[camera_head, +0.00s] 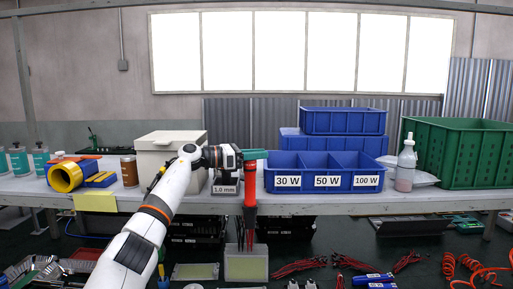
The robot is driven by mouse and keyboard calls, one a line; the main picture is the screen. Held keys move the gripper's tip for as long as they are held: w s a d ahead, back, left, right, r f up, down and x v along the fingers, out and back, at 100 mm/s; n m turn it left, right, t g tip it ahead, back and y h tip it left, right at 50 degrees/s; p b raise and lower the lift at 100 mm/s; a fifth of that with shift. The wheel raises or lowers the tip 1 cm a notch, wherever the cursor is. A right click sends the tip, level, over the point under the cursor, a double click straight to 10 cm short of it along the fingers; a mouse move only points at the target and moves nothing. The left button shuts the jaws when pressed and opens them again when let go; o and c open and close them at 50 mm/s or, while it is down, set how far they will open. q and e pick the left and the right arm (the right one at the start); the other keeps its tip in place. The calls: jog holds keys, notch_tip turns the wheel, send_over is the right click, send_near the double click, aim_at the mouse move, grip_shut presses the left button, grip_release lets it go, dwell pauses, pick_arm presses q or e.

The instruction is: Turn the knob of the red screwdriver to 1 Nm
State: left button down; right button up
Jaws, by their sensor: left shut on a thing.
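The red screwdriver (249,187) stands upright near the table's front edge, left of the blue three-compartment bin. Its lower part is dark and overlaps the table edge in the picture. My left gripper (254,154) reaches in from the left, with its teal fingers level at the screwdriver's top end. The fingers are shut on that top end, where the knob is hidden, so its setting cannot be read. A small stand with a "1.0 mm" label (224,189) is just left of the screwdriver. My right gripper is not in view.
The blue bin (327,186), labelled 30 W, 50 W and 100 W, stands close on the right. A white box (157,160) is behind my left arm. A clear bottle (406,167) and a green crate (466,154) are further right. Several tools and cables lie in the dark foreground.

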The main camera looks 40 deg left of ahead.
pick_arm(q)
jog(key=m+g+h+p, duration=0.2)
jog(key=h+p, duration=0.1)
jog(key=p, duration=0.1)
jog(key=shift+s+m+g, duration=0.15)
jog(key=shift+m+g, duration=0.25)
jog(key=shift+s+d, duration=0.1)
jog(key=shift+d, duration=0.05)
dwell(0.4)
jog(key=c, duration=1.3)
grip_release()
jog(key=shift+o, duration=0.3)
jog(key=shift+r, duration=0.15)
